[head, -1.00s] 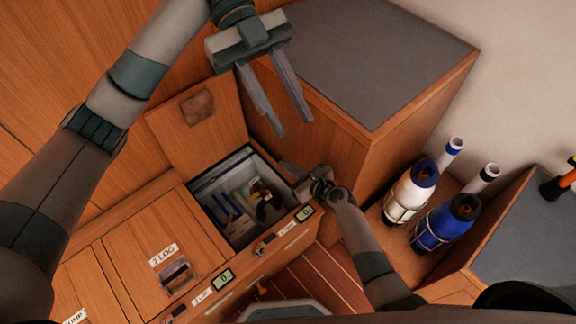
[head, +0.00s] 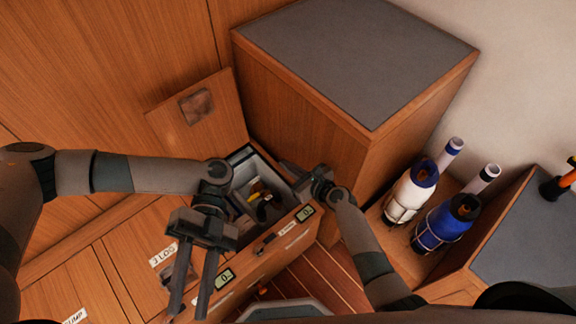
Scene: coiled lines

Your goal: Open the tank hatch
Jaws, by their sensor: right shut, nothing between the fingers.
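A square wooden lid (head: 222,112) with a dark brown patch stands raised at the back of an open compartment (head: 250,222). Blue and yellow items lie inside the compartment. The small label on its front is too small to read, so I cannot tell for sure that this is the tank hatch. My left gripper (head: 189,312) is open and empty, pointing down over the closed hatch labelled LOG, left of the opening. My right gripper (head: 288,168) is shut and empty at the opening's right corner.
A closed LOG hatch (head: 120,240) and another closed hatch (head: 65,290) lie to the left. A tall grey-topped cabinet (head: 360,60) stands behind on the right. A white bottle (head: 408,195) and a blue bottle (head: 440,228) stand at the right.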

